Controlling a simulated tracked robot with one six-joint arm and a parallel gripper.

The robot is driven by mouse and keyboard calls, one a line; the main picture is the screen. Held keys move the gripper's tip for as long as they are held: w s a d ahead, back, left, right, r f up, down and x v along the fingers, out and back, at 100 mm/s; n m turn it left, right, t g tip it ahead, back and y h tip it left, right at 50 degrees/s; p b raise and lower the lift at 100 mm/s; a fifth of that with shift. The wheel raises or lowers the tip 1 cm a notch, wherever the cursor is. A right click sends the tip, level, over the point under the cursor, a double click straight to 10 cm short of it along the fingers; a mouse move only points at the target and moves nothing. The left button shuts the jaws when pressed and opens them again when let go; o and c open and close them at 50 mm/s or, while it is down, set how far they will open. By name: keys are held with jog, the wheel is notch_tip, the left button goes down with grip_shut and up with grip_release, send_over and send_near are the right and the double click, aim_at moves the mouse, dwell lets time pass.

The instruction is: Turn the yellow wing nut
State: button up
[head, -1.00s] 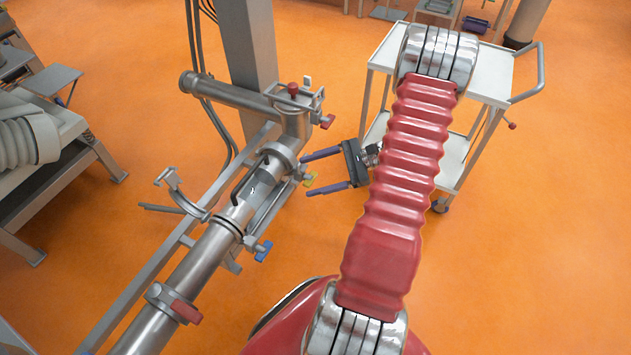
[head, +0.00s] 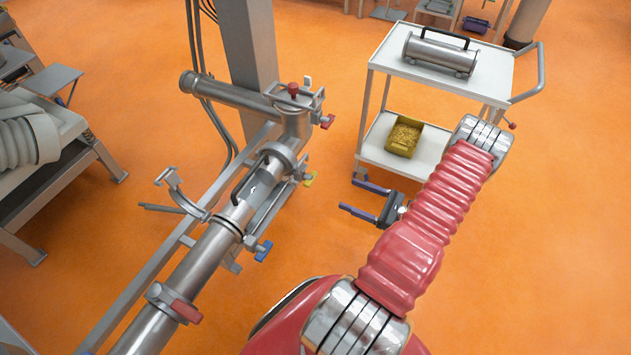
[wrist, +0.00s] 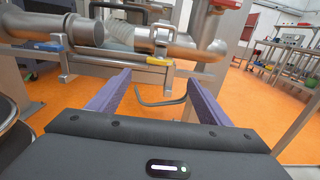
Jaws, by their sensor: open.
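The yellow wing nut (head: 309,179) sits on the right side of the steel pipe assembly (head: 262,205), below a flanged joint. It also shows in the wrist view (wrist: 157,61), above and beyond my fingers. My gripper (head: 355,197) is open and empty, to the right of the wing nut and apart from it, with its fingers pointing left toward the pipe. In the wrist view my two purple fingers (wrist: 155,92) are spread, with orange floor and a bent grey rod between them.
A blue wing nut (head: 263,250) and red ones (head: 327,121) are on the same pipe. A white cart (head: 390,62) at the upper right carries a metal cylinder (head: 440,53) and a yellow bin (head: 404,137).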

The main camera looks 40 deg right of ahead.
aim_at(314, 180)
jog(key=shift+w, duration=0.15)
jog(key=x, duration=1.3)
jog(key=shift+w+a, duration=0.25)
jog(key=shift+c, duration=0.6)
jog(key=c, duration=0.9)
jog(key=shift+a, duration=0.2)
jog(key=shift+d, duration=0.1)
